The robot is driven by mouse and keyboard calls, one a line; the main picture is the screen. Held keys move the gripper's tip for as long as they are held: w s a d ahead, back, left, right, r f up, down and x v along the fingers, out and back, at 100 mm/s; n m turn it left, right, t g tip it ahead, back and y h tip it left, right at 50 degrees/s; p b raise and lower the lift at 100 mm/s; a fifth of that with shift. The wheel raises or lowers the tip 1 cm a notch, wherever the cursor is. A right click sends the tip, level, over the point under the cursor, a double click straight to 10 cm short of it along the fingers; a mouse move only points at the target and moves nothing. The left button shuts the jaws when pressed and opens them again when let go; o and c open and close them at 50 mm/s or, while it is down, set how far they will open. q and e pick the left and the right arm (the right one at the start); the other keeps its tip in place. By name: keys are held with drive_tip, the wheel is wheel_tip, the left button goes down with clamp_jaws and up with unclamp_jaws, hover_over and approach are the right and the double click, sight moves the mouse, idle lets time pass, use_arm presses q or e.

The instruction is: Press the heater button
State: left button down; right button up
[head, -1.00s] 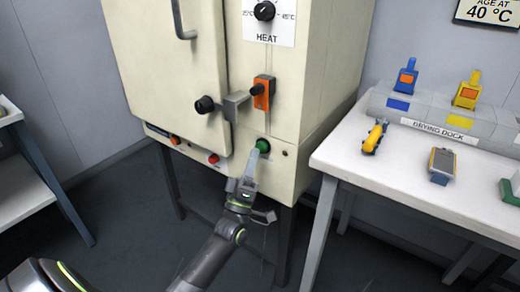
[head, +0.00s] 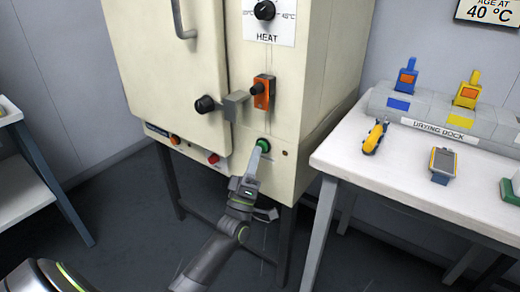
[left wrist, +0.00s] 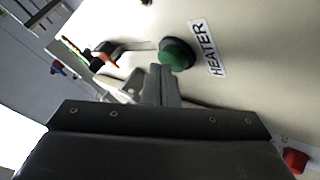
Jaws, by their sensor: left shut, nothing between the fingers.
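The heater button is a round green knob (head: 263,145) low on the front of the cream oven cabinet. In the left wrist view the green button (left wrist: 178,53) sits beside a label reading HEATER. My left gripper (head: 257,150) is shut and empty, with its fingertips at the button's lower left edge in the head view. In the left wrist view the closed fingertips (left wrist: 163,72) are just below the button. I cannot tell whether they touch it. My right gripper is not in view.
The cream cabinet (head: 150,60) has a black-knobbed latch (head: 205,104), an orange switch (head: 263,92), a red button (head: 213,158) and a heat dial (head: 264,10). A white table (head: 400,180) on the right holds a drying dock (head: 425,118) and small tools.

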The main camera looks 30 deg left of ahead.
use_arm(q)
drive_tip(key=shift+w, duration=0.2)
drive_tip(key=shift+s, duration=0.65)
drive_tip(key=shift+s, duration=0.1)
drive_tip(key=s, duration=0.2)
drive_tip(key=s+p, duration=0.2)
drive_tip(key=s, duration=0.1)
drive_tip(key=shift+s+a, duration=0.25)
drive_tip(key=shift+s, duration=0.1)
idle(0.5)
